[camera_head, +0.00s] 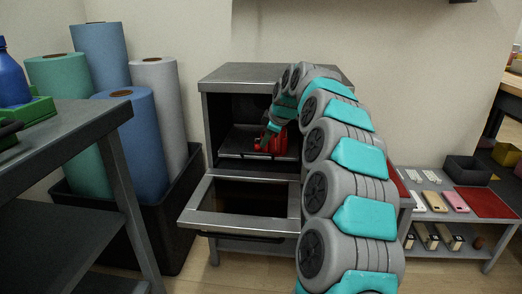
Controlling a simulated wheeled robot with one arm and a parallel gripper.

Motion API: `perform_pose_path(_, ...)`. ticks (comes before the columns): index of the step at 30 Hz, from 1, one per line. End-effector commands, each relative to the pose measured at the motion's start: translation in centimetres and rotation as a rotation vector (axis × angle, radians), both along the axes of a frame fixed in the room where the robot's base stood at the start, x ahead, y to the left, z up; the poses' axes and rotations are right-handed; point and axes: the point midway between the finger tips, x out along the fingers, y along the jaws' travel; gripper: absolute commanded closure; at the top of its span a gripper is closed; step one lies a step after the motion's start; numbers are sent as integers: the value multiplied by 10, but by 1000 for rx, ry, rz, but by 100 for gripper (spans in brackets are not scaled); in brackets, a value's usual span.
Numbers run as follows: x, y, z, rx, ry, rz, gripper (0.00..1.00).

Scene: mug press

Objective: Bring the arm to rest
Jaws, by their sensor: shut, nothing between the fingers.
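My arm curves up from the lower right and reaches over to the metal press (280,80), an oven-like box on a stand. My gripper (260,147), with red fingertips, is shut and empty. It is in front of or just inside the press's open chamber; the exact depth is hard to tell. The press door (243,205) is folded down and open toward me. A dark shelf (232,147) shows inside the chamber. My arm hides the right side of the press and part of the chamber.
A dark table (60,130) with a blue bottle (12,80) and a green item stands at the left. Behind it, rolls of material (155,90) stand in a black bin (192,195). A low shelf (430,212) with phone-like items and a red mat (487,201) is at the right.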

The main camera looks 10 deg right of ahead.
Motion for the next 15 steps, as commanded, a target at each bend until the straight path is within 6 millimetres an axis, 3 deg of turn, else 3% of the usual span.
perform_pose_path(3, -8, -3, 15, 2, -2, -1, 100)
perform_pose_path(8, -28, 6, 22, 24, 30, -14, 100)
perform_pose_path(11, -57, 22, 27, 58, 81, -41, 100)
perform_pose_path(15, -114, 46, 29, 104, 183, -109, 100)
